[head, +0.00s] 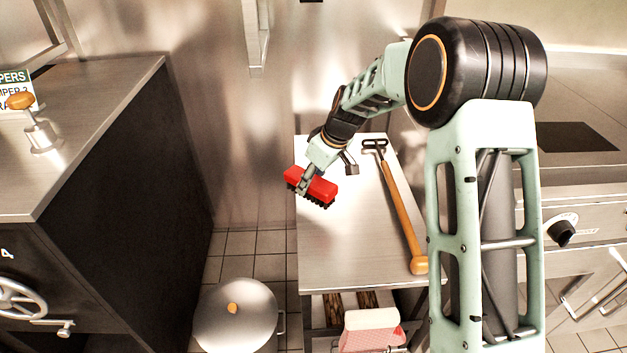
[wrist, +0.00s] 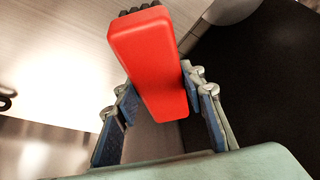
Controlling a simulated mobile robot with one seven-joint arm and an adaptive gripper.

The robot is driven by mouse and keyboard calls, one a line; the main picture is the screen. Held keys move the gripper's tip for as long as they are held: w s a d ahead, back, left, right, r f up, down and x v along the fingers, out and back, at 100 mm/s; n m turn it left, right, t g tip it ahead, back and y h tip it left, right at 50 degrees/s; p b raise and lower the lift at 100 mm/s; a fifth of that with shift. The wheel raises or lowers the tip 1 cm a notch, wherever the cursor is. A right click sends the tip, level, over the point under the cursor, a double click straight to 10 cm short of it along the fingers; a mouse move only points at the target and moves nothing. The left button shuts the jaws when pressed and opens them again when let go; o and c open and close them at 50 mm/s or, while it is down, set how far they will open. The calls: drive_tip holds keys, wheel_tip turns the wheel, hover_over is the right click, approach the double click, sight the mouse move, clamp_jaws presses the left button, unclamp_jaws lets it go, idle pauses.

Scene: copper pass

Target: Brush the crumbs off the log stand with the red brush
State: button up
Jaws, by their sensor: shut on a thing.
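My gripper (head: 304,184) is shut on the red brush (head: 321,189). The brush has a red block body and dark bristles facing down. It is over the left edge of the steel-topped stand (head: 350,262), which I take for the log stand; whether the bristles touch the top I cannot tell. In the wrist view the red brush (wrist: 150,60) sits between the two blue-padded fingers of my gripper (wrist: 152,90). I make out no crumbs; the stand's top is washed out by glare.
A long wooden-handled tool (head: 398,205) lies on the stand's right side. A lidded pot (head: 235,318) stands on the floor at front left. A dark cabinet with steel top (head: 95,95) is left, a cooker with a knob (head: 562,233) right. A wall lies behind.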

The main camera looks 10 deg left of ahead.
drive_tip(key=shift+r+p, duration=0.75)
drive_tip(key=shift+r, duration=0.85)
